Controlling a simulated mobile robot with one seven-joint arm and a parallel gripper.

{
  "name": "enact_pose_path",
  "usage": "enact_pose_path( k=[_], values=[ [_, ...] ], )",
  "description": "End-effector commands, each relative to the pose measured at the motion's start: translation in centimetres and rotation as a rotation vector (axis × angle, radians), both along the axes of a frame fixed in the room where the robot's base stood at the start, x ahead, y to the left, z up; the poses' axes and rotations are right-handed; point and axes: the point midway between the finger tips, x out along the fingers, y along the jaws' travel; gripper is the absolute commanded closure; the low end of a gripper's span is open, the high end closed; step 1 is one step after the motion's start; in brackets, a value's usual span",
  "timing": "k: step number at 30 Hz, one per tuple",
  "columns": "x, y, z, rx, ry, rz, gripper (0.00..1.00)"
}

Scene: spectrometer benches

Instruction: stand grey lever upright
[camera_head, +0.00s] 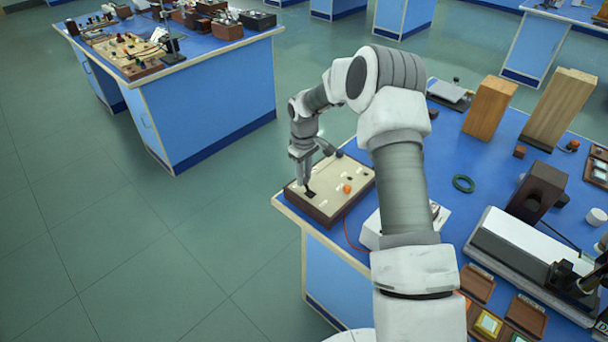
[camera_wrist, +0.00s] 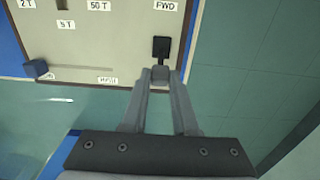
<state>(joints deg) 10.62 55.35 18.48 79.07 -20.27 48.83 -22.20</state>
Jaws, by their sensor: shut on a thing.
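The control box (camera_head: 323,209) has a cream top and brown sides and sits at the near-left corner of the blue bench. In the wrist view its labelled panel (camera_wrist: 100,42) shows. A black slot plate (camera_wrist: 161,46) is just below the "FWD" label. The grey lever's block-shaped end (camera_wrist: 160,74) is between my fingertips, below the plate near the panel edge. My gripper (camera_wrist: 160,79) is shut on it; in the head view my gripper (camera_head: 308,190) is at the box's left part.
An orange knob (camera_head: 347,188) stands on the panel, right of my gripper. A blue-grey block (camera_wrist: 36,68) is at the panel's left in the wrist view. A green ring (camera_head: 463,183) and wooden blocks (camera_head: 489,107) are farther right. Floor lies beyond the bench's left edge.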

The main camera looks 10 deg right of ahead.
Motion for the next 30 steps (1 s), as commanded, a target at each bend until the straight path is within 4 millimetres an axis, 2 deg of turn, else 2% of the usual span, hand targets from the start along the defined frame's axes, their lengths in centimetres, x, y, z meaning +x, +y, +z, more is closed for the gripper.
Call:
enact_pose_path(
  k=[8, 30],
  values=[
    [-0.3, -0.3, -0.1, 0.028, -0.035, -0.002, 1.0],
    [-2.8, -2.1, 0.2, 0.272, -0.37, -0.003, 1.0]
  ],
)
